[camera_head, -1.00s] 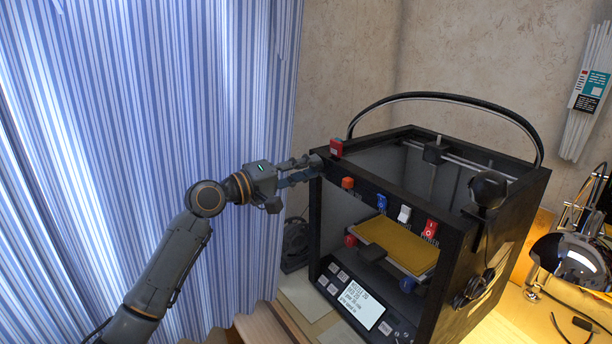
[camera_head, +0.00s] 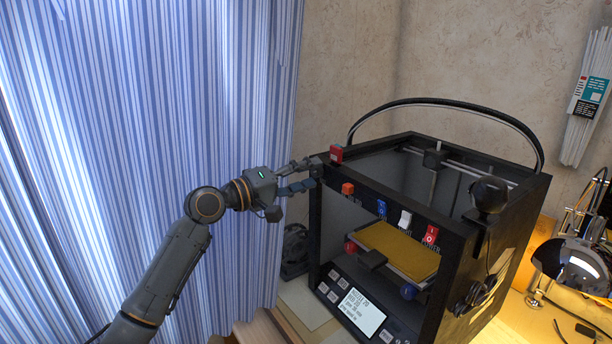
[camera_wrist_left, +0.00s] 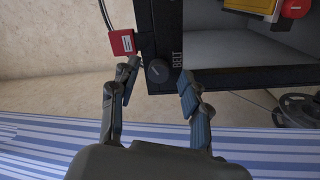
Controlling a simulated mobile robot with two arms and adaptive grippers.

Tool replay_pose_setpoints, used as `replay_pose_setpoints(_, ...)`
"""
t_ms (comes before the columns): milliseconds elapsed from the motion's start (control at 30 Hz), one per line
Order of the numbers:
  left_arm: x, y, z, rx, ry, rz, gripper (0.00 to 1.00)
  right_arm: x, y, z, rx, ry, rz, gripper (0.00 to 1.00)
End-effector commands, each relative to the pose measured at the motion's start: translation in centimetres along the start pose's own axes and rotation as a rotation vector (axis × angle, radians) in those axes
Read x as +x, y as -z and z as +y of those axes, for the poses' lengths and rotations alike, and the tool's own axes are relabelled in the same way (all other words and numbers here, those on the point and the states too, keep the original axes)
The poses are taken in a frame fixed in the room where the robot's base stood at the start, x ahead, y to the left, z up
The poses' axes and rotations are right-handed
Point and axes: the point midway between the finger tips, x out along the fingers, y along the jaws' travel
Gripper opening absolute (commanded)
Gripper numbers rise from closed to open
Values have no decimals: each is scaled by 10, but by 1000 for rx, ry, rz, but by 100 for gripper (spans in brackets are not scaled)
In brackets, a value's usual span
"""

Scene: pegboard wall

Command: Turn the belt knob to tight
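The belt knob (camera_wrist_left: 158,71) is a dark round knob with a light line, beside the word BELT on the printer's black frame. In the head view the knob (camera_head: 316,167) sits at the printer's upper left front corner. My left gripper (camera_wrist_left: 158,76) is open, with one finger on each side of the knob in the wrist view. I cannot tell if either touches. In the head view my left gripper (camera_head: 307,173) reaches the corner from the left. My right gripper is not in view.
A red box (camera_head: 336,153) sits on the frame just above the knob. A striped curtain (camera_head: 170,120) hangs behind my left arm. A dark spool (camera_head: 296,247) stands beside the printer.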

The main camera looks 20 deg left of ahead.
Motion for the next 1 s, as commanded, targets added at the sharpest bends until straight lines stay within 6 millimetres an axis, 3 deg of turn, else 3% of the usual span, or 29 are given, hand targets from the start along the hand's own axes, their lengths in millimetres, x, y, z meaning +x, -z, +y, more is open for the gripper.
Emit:
replay_pose_setpoints(133,-3,0,0,0,-1,1,47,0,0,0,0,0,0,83)
replay_pose_setpoints(267,-18,1,-1,0,0,3,47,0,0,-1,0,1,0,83)
replay_pose_setpoints(700,-104,0,-2,-1,2,1,47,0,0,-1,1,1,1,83)
replay_pose_setpoints(1000,-120,0,0,0,0,0,47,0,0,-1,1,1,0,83)
